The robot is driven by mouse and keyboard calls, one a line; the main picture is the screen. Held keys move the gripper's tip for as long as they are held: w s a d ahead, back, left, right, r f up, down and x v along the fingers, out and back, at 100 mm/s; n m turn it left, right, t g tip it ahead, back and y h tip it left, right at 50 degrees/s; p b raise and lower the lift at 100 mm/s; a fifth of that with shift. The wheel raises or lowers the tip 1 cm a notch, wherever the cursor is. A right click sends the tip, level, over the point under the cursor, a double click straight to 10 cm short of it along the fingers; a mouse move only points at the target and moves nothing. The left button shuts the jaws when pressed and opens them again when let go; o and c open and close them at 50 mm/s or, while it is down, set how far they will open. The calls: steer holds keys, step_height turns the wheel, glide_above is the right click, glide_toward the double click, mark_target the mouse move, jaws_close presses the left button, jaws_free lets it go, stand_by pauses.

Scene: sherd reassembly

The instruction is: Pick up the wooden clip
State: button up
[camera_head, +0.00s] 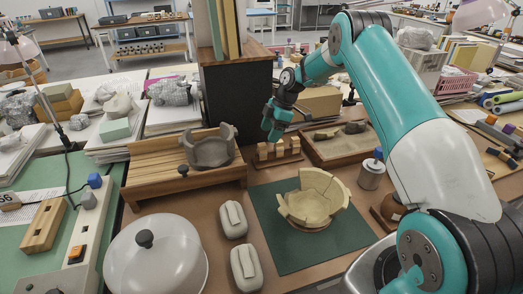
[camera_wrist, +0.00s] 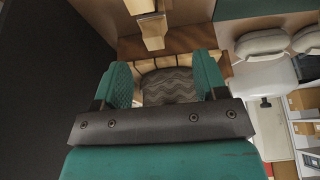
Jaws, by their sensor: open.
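Several small wooden clips (camera_head: 279,151) stand in a row on a wooden rack at the middle of the bench in the head view. Light wooden blocks that look like clips (camera_wrist: 152,30) show at the top of the wrist view, beyond the fingertips. My gripper (camera_head: 272,128) hangs just above the rack, with the clips below it. In the wrist view my gripper (camera_wrist: 165,75) has its two green fingers well apart. A dark patterned piece (camera_wrist: 170,86) shows between them; I cannot tell its distance. No clip is visibly held.
A pale, partly assembled bowl (camera_head: 312,202) sits on a green mat (camera_head: 280,257) in front of the rack. A tray of sherds (camera_head: 352,151) lies right of the rack, a slatted wooden stand (camera_head: 150,180) left. A dark upright panel (camera_head: 238,105) stands close behind.

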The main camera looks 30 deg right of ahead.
mark_target(262, 144)
steer(key=x, duration=0.3)
steer(key=p+x, duration=0.1)
steer(key=x, duration=0.1)
steer(key=w+p+x, duration=0.1)
steer(key=x, duration=0.1)
steer(key=shift+a, duration=0.1)
steer(key=shift+a+f, duration=0.15)
steer(key=shift+f, duration=0.45)
steer(key=c, duration=0.8)
